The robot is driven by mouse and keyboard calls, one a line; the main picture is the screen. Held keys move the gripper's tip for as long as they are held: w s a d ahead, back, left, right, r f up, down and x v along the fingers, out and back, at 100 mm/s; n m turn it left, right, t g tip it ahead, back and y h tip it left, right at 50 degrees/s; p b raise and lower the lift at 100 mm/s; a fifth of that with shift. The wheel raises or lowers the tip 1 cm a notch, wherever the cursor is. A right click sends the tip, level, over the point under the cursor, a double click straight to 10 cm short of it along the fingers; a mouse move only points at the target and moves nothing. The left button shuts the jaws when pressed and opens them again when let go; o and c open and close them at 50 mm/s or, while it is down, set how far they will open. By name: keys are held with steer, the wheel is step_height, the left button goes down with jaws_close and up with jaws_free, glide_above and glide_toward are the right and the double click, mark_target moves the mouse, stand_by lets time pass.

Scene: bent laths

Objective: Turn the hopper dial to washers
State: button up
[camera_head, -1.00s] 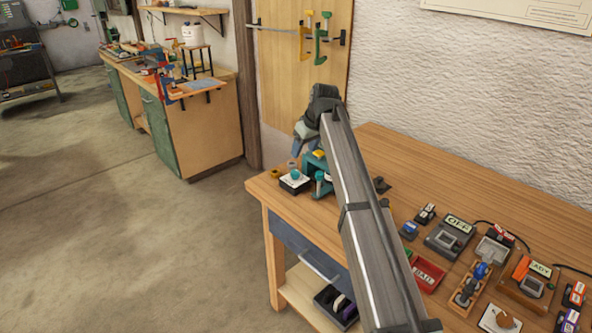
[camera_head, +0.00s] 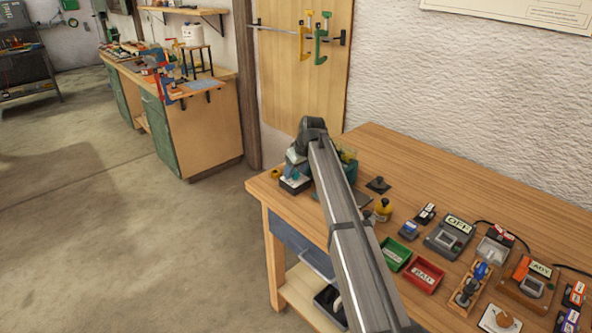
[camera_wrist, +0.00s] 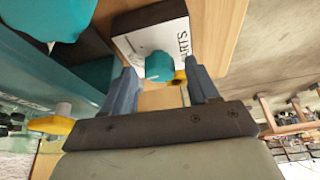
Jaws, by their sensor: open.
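The hopper dial shows in the wrist view as a rounded teal knob (camera_wrist: 158,66) on a white label plate (camera_wrist: 140,38) with a dark base. Only part of the lettering is readable, ending in "ARTS"; the dial's setting cannot be read. My gripper (camera_wrist: 160,72) is open, with one blue-grey finger on each side of the knob. I cannot tell whether the fingers touch it. In the head view my gripper (camera_head: 297,167) is over the plate (camera_head: 291,185) at the table's left end and mostly hides the knob. A teal body fills the wrist view's left side.
A green bin (camera_head: 394,253) and a red bin (camera_head: 425,275) stand right of my arm. A box reading OFF (camera_head: 449,235) and other devices crowd the right.

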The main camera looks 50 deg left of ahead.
steer(key=c, duration=1)
steer(key=shift+m, duration=0.4)
steer(key=m+t, duration=0.1)
steer(key=m, duration=0.1)
steer(key=m+t, duration=0.1)
steer(key=m, duration=0.1)
steer(key=shift+s+h, duration=0.15)
steer(key=shift+h, duration=0.15)
steer(key=m+t+h, duration=0.1)
steer(key=m, duration=0.3)
steer(key=shift+a+m, duration=0.15)
steer(key=shift+m, duration=0.45)
